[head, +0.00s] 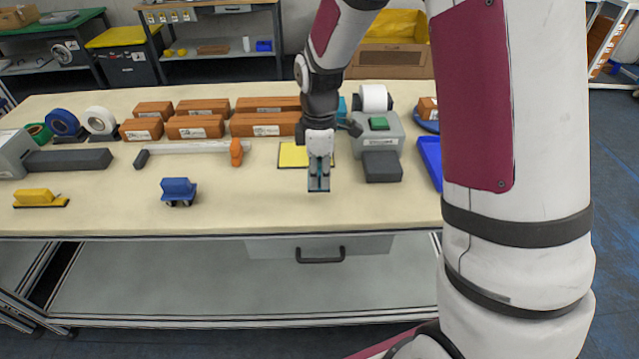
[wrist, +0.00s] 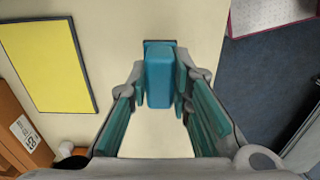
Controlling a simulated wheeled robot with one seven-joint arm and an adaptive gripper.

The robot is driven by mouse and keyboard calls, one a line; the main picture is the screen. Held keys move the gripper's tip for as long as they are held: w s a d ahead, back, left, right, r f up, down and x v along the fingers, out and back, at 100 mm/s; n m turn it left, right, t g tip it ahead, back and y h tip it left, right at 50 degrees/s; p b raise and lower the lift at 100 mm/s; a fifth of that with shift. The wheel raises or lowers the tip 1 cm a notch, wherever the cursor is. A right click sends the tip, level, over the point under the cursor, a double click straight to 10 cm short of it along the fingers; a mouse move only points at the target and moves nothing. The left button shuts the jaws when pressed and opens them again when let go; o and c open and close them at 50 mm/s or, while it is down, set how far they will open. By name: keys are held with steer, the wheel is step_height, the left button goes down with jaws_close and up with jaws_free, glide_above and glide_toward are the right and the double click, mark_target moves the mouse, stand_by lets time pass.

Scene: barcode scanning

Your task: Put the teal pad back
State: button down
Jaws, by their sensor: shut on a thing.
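My gripper (head: 319,172) points down over the front part of the table, right of the middle. It is shut on the teal pad (wrist: 160,78), a teal block with a darker flat base, which sits between the fingertips in the wrist view. In the head view the pad (head: 319,187) is mostly hidden by the fingers. I cannot tell whether its base touches the table. A yellow mat (head: 292,156) with a dark border lies just behind my gripper; it also shows at the left of the wrist view (wrist: 48,60).
The table (head: 240,215) has free room along its front. A grey device with a green top (head: 379,124) and a dark grey block (head: 381,167) stand to the right. Orange-brown boxes (head: 265,124) line the back. A blue item (head: 178,190) and a yellow block (head: 38,196) are left.

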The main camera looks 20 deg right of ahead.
mark_target(320, 184)
steer(key=shift+f, duration=1.6)
steer(key=shift+f, duration=0.15)
steer(key=c, duration=1.5)
jaws_free()
steer(key=shift+o, duration=0.2)
